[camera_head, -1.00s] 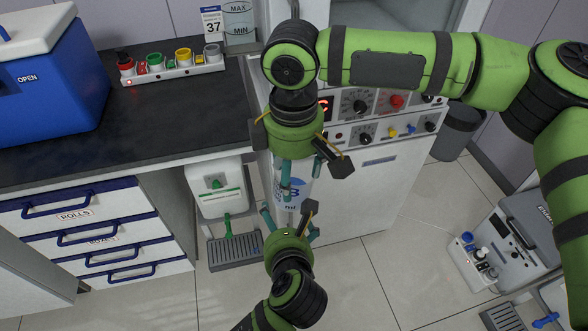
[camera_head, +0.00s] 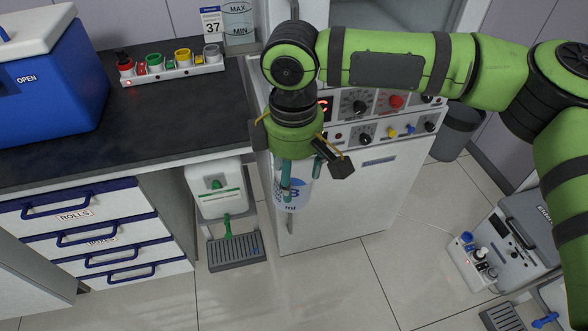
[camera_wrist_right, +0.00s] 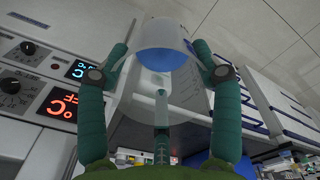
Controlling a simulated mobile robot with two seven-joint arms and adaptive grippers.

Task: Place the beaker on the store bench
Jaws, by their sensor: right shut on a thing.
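The beaker (camera_head: 297,194) is clear with a blue print and "ml" on its wall. My right gripper (camera_head: 299,174) is shut on it and holds it in the air before the white appliance's front. In the right wrist view, the beaker (camera_wrist_right: 165,62) sits between the fingertips, with a blue band showing. Fingers hide part of it in the head view. A dark-topped bench (camera_head: 185,112) with drawers is at the left; whether it is the store bench I cannot tell. My left gripper is out of view.
A blue cooler box (camera_head: 50,100) and a rack with coloured caps (camera_head: 172,68) stand on the bench; its middle and front are clear. The white appliance (camera_head: 345,195) stands right of the bench. A white dispenser (camera_head: 216,188) is below, between them.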

